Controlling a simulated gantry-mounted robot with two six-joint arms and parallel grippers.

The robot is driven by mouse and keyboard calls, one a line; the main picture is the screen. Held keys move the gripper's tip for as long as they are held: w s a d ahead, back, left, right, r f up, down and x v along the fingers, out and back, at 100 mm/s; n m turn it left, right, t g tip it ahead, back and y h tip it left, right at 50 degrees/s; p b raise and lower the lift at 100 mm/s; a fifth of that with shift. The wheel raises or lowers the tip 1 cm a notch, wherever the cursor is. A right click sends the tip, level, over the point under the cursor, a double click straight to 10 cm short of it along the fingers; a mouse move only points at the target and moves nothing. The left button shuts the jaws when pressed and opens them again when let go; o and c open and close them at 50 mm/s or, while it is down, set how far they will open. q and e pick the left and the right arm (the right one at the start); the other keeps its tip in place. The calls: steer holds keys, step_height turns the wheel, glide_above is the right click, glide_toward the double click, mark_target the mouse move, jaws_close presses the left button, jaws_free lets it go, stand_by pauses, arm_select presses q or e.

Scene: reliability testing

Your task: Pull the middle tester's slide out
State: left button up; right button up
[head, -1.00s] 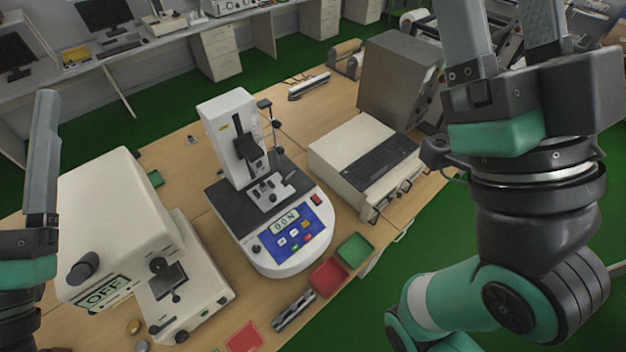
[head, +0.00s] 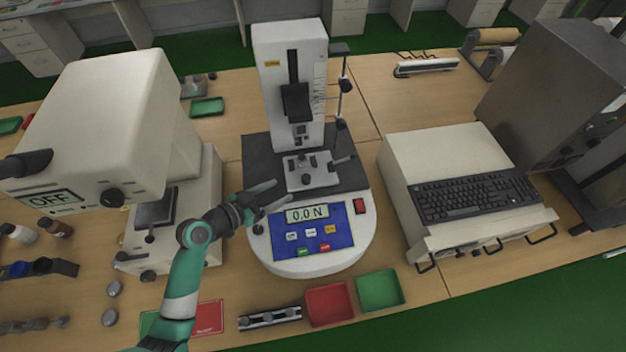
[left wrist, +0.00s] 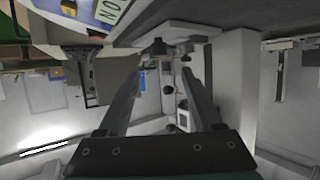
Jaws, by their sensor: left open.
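The middle tester (head: 291,75) is a white upright column on a rounded base with a blue panel reading 0.0 N. A metal stage (head: 318,180) with small knobs, seemingly its slide, lies on the dark plate at the column's foot. My left gripper (head: 277,194) is open, just left of this stage and above the panel's upper edge, fingers pointing right. A gap seems to remain between fingertips and stage. In the left wrist view, the open fingers (left wrist: 163,75) frame small dark knobs and fittings beyond the tips; contact cannot be told. My right gripper is out of view.
A white tester marked OFF (head: 105,110) stands close on the left, beside my left arm. A white case with a black keyboard (head: 475,197) is on the right. A red tray (head: 329,304) and a green tray (head: 380,290) lie in front.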

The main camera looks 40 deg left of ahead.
mark_target(305, 178)
arm_select(q)
steer(key=b+x, duration=0.2)
steer(key=x, duration=0.9)
steer(key=shift+w+d, duration=0.1)
steer(key=shift+w, duration=0.3)
steer(key=shift+c, duration=0.2)
jaws_close()
stand_by(0.6)
